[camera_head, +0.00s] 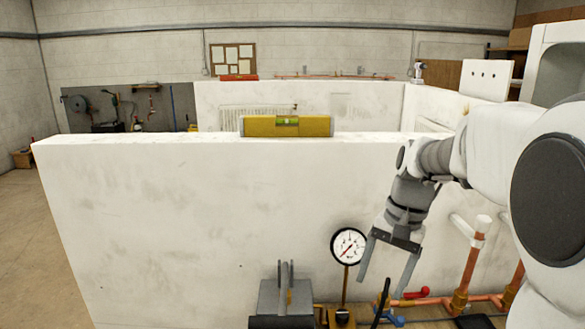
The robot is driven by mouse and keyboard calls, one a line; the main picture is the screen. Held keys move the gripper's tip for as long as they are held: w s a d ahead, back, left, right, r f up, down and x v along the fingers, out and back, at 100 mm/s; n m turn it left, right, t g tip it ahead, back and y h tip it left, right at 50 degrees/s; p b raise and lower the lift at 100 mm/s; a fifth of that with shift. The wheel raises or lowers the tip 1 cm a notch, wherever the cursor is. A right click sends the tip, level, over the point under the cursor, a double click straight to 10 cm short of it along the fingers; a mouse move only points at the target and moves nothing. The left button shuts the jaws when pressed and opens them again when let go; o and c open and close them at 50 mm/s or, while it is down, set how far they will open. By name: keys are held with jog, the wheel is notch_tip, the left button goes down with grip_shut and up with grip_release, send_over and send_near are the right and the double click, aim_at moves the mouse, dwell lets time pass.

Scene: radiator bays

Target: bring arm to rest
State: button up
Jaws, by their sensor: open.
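My gripper (388,278) hangs at the right of centre in the head view, in front of the white partition wall. My arm comes in from the right edge, bent at the wrist. A round pressure gauge (348,247) stands just left of the left finger; from this view I cannot tell whether they touch. A yellow spirit level (287,126) lies on top of the partition wall (180,215), away from my gripper.
Copper pipes (468,265) with fittings run at the lower right, near a red-handled valve (417,293). A grey tool or clamp (284,298) stands at the bottom centre. A radiator (256,114) shows behind the wall.

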jog(key=s+a+r+n+t+h, duration=0.1)
jog(key=s+n+t, duration=0.2)
jog(key=s, duration=0.5)
jog(key=s+a+r+n+t, duration=0.1)
jog(key=s+r+n+t, duration=0.1)
jog(key=s, duration=0.7)
jog(key=shift+s+a+n+t+h, duration=0.3)
jog(key=shift+n+t+h, duration=0.1)
jog(key=shift+n, duration=0.1)
dwell(0.9)
